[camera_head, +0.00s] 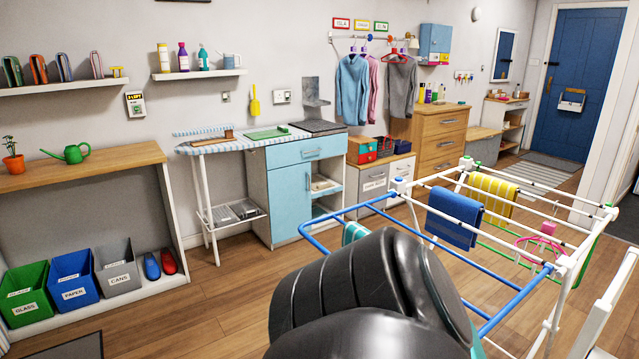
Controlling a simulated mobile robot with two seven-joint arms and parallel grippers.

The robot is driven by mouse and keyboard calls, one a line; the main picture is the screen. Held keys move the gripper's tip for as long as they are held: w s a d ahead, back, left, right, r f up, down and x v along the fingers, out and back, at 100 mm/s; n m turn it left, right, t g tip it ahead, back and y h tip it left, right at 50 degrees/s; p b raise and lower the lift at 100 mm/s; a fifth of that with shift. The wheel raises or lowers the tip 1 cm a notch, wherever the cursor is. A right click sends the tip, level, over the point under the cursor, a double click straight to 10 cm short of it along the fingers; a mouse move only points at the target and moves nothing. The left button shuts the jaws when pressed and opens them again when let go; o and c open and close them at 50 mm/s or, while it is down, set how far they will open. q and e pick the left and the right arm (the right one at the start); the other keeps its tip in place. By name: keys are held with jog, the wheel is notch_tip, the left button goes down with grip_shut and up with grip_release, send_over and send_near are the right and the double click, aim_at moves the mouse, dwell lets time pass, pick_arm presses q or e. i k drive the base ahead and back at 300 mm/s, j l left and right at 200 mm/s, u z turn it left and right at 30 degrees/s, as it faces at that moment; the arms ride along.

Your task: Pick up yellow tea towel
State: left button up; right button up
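The yellow tea towel (494,193) with stripes hangs folded over a bar near the far end of the white drying rack (568,268). A blue towel (455,217) hangs on the rack to its left and nearer to me. A dark, rounded arm link, which looks like part of my own arm, fills the bottom centre and hides part of the rack's near side. Neither gripper shows, and nothing is seen touching the yellow towel.
A teal cloth (355,232) on the rack is partly hidden behind the dark link. A pink item (547,228) and a pink ring hang at the rack's right. Wooden floor (215,290) is open left of the rack. A wooden drawer chest (432,137) stands behind it.

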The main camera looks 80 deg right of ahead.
aim_at(501, 189)
jog(key=z, duration=3.6)
jog(key=u, duration=0.45)
jog(key=i+u, duration=0.1)
jog(key=u, duration=0.85)
jog(key=i+u, duration=0.1)
jog(key=u, duration=0.8)
jog(key=i+u, duration=0.1)
jog(key=u, duration=0.35)
jog(key=l+u, duration=0.1)
jog(key=u, duration=0.35)
jog(key=l+u, duration=0.15)
jog(key=u, duration=0.2)
jog(key=i+l+u, duration=0.1)
jog(key=u, duration=0.25)
jog(key=l+u, duration=0.7)
jog(key=l, duration=0.5)
